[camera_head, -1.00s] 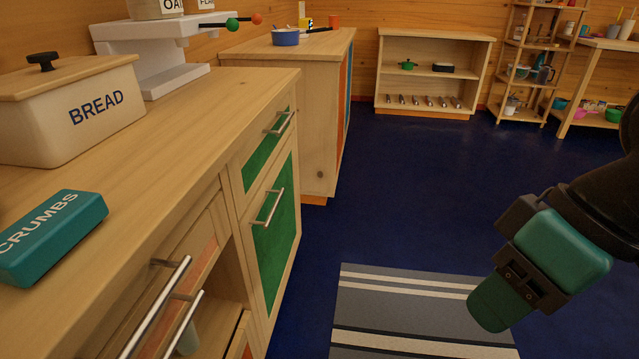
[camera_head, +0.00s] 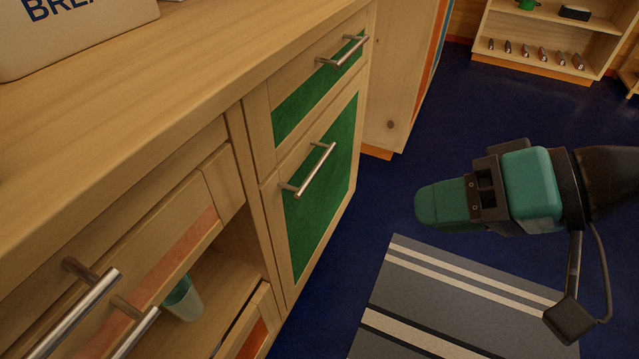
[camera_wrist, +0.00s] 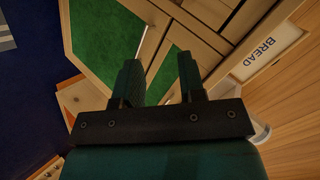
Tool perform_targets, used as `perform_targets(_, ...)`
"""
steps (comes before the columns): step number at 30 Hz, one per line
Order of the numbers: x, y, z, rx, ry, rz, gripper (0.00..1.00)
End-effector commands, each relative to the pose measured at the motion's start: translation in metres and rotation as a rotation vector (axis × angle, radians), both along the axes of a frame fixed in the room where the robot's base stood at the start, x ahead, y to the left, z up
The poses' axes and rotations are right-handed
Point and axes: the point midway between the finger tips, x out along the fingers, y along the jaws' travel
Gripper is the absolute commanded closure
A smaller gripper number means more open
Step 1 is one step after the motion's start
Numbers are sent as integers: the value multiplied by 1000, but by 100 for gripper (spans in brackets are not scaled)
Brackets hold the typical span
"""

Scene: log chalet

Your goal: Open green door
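The green door (camera_head: 322,190) is a green panel in a light wood frame on the lower cabinet front, below a green drawer (camera_head: 320,85). It looks shut. Its metal bar handle (camera_head: 309,168) sits near its upper left part. My gripper (camera_head: 418,205) is to the right of the door in the head view, apart from it and over the floor side. In the wrist view my gripper (camera_wrist: 160,80) shows two fingers with a gap between them and nothing held.
A striped rug (camera_head: 450,310) lies on the dark blue floor. At lower left, bar handles (camera_head: 80,310) jut out beside an open compartment with a teal cup (camera_head: 182,300). The bread box (camera_head: 70,30) stands on the counter. Open floor lies right of the cabinet.

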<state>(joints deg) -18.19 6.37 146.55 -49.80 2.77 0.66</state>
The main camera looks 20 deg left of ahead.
Motion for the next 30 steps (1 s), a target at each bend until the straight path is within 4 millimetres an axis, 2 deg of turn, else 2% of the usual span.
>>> perform_targets(1,7,19,-40,103,54,-53,63)
perform_targets(3,22,39,-60,242,115,-159,63)
perform_targets(6,46,53,-86,392,201,-329,63)
perform_targets(11,76,53,-119,513,298,-556,63)
perform_targets(15,88,53,-129,545,326,-643,63)
perform_targets(19,96,64,-127,549,328,-652,63)
perform_targets(30,132,136,-141,550,322,-646,63)
